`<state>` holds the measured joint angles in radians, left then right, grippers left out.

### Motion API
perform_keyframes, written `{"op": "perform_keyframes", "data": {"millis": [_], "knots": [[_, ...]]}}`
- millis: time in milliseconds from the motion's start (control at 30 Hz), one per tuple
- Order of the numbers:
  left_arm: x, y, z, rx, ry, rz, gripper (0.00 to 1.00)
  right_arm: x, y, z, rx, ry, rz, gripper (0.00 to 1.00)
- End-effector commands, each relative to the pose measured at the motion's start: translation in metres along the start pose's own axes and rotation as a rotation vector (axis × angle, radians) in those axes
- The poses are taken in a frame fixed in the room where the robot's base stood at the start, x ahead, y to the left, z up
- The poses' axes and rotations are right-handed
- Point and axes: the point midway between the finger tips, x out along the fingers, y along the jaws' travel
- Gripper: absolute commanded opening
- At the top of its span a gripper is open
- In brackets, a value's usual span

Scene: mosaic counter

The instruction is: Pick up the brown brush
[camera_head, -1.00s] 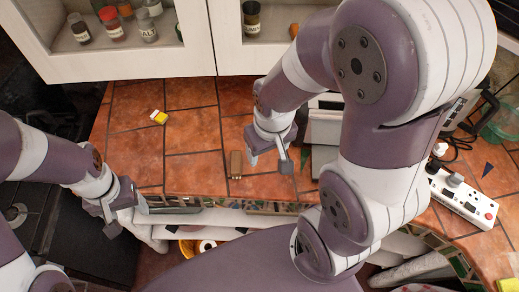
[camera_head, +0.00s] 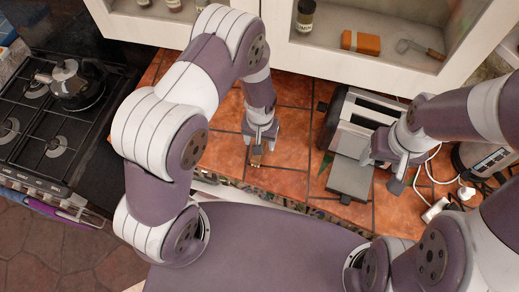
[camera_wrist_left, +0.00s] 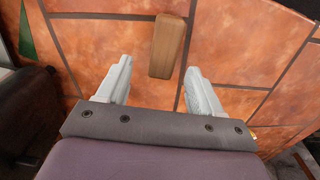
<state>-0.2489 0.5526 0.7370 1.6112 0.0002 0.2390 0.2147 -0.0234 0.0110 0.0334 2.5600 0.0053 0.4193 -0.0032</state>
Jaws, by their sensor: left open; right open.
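The brown brush (camera_wrist_left: 167,45) is a plain wooden block lying on the orange tiles. In the left wrist view it sits ahead of my left gripper (camera_wrist_left: 159,66), in line with the gap. Its near end shows between the fingertips, with no finger seen touching it. In the head view my left gripper (camera_head: 260,143) is open and hides most of the brush (camera_head: 256,157). My right gripper (camera_head: 381,174) is open and empty, over the right side of the toaster's front.
A toaster (camera_head: 350,142) stands right of the brush. Cables and a white plug (camera_head: 436,210) lie farther right. A gas stove (camera_head: 50,140) with a kettle (camera_head: 75,85) is on the left. White cabinets close the back. Bare tiles (camera_head: 290,150) lie between brush and toaster.

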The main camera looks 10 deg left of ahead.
Motion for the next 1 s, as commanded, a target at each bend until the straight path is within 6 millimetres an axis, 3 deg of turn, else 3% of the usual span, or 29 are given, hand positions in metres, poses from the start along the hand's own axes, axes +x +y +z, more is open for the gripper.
{"op": "perform_keyframes", "data": {"millis": [133,300,500,533,700,767,800,1000], "knots": [[0.021,-0.005,0.006,-0.001,-0.007,-0.001,0.66,-0.023,0.000,-0.003,0.000,0.000,0.000,0.66],[0.047,-0.005,0.005,0.000,-0.003,-0.001,0.66,-0.025,0.000,-0.003,0.000,0.000,0.000,0.66],[0.050,-0.005,0.004,0.000,-0.001,0.000,0.66,-0.024,0.000,-0.003,0.000,0.000,0.000,0.66],[0.050,-0.005,0.004,0.000,-0.001,0.000,0.63,-0.024,0.000,-0.003,0.000,0.000,0.000,0.66],[0.050,-0.005,0.004,0.000,-0.001,0.000,0.10,-0.024,0.000,-0.003,0.000,0.000,0.000,0.66],[0.050,-0.005,0.004,0.000,-0.001,0.000,0.10,-0.024,0.000,-0.003,0.000,0.000,0.000,0.66],[0.050,-0.005,0.004,0.000,-0.001,0.000,0.05,-0.024,0.000,-0.003,0.000,0.000,0.000,0.66],[0.049,-0.005,0.004,0.000,-0.001,0.000,0.05,-0.023,0.000,-0.003,0.000,0.000,0.000,0.66]]}}
